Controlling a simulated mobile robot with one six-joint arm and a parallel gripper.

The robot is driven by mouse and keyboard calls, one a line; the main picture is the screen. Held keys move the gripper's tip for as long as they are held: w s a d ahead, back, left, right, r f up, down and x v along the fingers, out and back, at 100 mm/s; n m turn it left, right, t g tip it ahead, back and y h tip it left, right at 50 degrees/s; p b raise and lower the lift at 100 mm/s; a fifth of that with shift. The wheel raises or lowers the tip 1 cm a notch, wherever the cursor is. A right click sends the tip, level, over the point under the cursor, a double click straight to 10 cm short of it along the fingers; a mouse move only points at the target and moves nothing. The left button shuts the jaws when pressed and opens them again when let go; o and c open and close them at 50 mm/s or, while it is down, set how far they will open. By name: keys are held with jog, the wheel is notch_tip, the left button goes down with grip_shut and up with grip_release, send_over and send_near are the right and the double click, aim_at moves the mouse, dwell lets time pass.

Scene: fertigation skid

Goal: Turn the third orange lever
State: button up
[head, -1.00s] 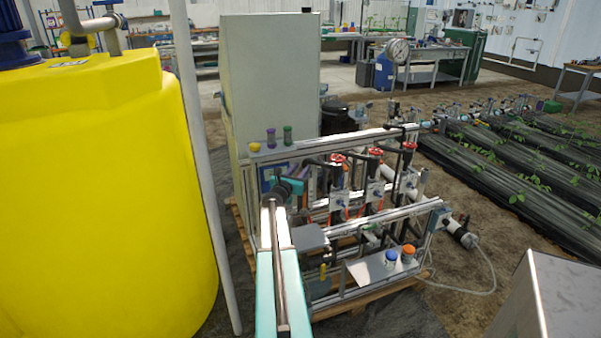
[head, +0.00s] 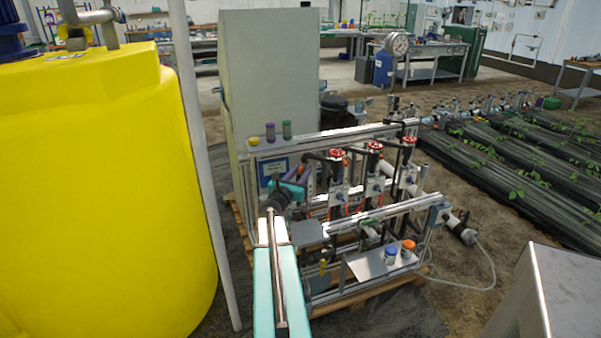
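A metal-framed skid (head: 375,214) stands in the middle of the head view. It carries three upright valve assemblies with red handwheels: left (head: 337,154), middle (head: 374,146) and right (head: 409,140). Thin orange-red parts show low around these assemblies; they are too small to tell as separate levers or to read their angle. My arm reaches in from the bottom centre, and its dark wrist is at the skid's left end. My gripper (head: 302,178) is around the teal and purple parts beyond the wrist. Its fingers are too small and partly hidden, and no contact with a lever shows.
A large yellow tank (head: 105,200) and a pale pole (head: 203,170) stand to the left. A grey cabinet (head: 270,70) is behind the skid. Blue-capped (head: 391,254) and orange-capped (head: 408,248) containers sit on its front plate. A grey box edge (head: 560,300) is at lower right.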

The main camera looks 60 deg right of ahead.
jog(key=shift+s+a+r+b, duration=0.1)
jog(key=shift+s+a, duration=0.4)
jog(key=shift+a, duration=0.35)
jog(key=shift+s+a+r+b, duration=0.15)
jog(key=shift+s+a, duration=0.35)
jog(key=shift+a, duration=0.35)
jog(key=shift+s+a+b, duration=0.1)
jog(key=shift+s+a, duration=0.4)
jog(key=shift+a, duration=0.35)
